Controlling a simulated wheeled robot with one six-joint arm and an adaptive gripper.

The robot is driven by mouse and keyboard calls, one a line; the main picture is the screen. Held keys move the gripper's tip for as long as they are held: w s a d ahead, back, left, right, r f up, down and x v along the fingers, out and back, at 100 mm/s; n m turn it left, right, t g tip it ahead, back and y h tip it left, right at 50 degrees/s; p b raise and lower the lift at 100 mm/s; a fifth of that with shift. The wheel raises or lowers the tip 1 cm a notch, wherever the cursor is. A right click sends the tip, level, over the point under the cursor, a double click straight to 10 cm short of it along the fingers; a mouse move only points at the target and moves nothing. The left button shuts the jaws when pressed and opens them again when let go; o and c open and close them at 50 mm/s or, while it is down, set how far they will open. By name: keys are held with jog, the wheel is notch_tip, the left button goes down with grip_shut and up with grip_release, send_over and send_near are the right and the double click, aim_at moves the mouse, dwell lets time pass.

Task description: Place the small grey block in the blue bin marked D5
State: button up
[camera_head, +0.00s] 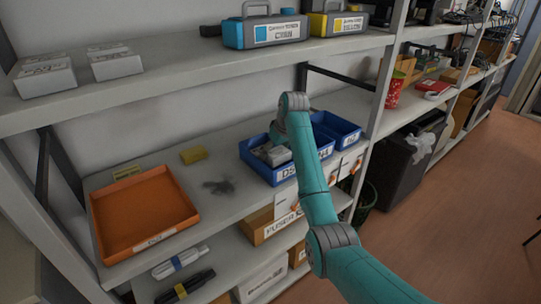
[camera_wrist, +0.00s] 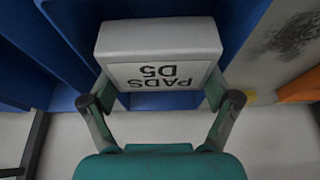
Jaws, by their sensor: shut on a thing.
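The small grey block (camera_wrist: 158,40), pale and printed "PADS D5", is between the fingers of my gripper (camera_wrist: 158,92) in the wrist view. The fingers are shut on its two sides. In the head view the block (camera_head: 277,156) shows at the blue bin marked D5 (camera_head: 284,173), inside its outline. The blue bin's walls (camera_wrist: 68,45) also lie around and below the block in the wrist view. I cannot tell whether the block touches the bin floor. My arm hides part of the bin in the head view.
A second blue bin (camera_head: 345,128) stands right beside D5.

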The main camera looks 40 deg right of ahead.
jog(key=shift+f, duration=1)
jog(key=shift+f, duration=0.65)
jog(key=o, duration=0.9)
jog(key=shift+r, duration=0.1)
